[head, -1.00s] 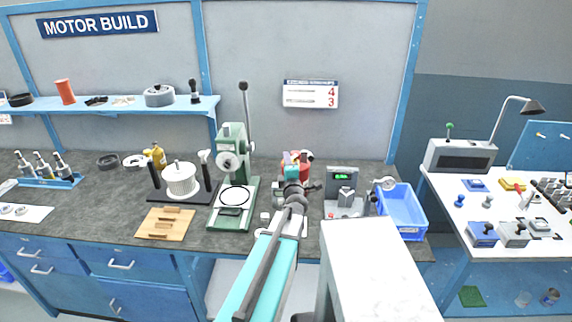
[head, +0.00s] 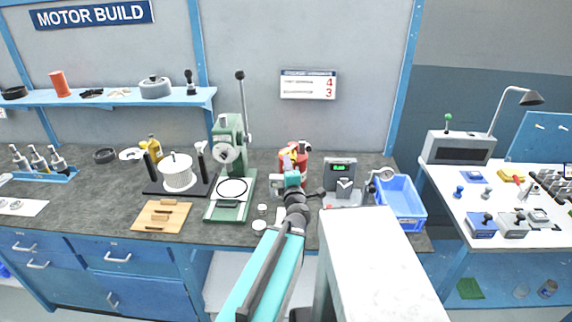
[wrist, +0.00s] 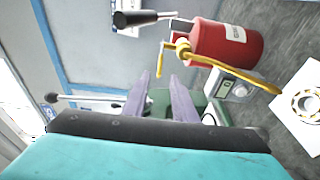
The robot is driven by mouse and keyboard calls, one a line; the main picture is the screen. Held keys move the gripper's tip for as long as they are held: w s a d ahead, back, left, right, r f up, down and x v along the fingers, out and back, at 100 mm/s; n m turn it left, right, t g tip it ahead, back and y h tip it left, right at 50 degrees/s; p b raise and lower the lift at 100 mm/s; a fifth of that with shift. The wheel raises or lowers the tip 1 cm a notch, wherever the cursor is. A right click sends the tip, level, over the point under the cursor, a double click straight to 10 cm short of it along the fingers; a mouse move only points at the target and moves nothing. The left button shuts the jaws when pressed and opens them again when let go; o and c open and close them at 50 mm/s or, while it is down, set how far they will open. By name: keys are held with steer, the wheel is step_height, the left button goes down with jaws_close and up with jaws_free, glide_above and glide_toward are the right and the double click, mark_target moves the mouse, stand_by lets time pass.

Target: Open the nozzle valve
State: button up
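The red canister (head: 302,160) stands on the bench just beyond my gripper (head: 292,180), which partly hides it. In the wrist view the red canister (wrist: 228,43) lies tilted across the upper right. A yellow valve fitting (wrist: 183,48) sits at its end, with a thin yellow lever (wrist: 160,61) and a yellow tube (wrist: 240,73) running off right. My gripper (wrist: 156,82) is open and empty. The lever appears just past the fingertips, roughly in line with the gap; I cannot tell whether it touches them. A black nozzle-like part (wrist: 135,18) is beside the canister.
A green press (head: 230,165) with a tall lever stands left of my gripper. A grey scale (head: 341,180) and a blue bin (head: 402,200) are close on the right. Small white round pieces (head: 260,224) lie in front. A wooden block (head: 160,215) lies farther left.

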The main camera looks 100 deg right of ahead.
steer(key=shift+a+r+p, duration=0.1)
steer(key=shift+a+p, duration=0.1)
steer(key=shift+p, duration=0.95)
steer(key=a+p, duration=0.2)
steer(key=p, duration=0.4)
steer(key=shift+a+p, duration=0.25)
steer(key=shift+p, duration=0.35)
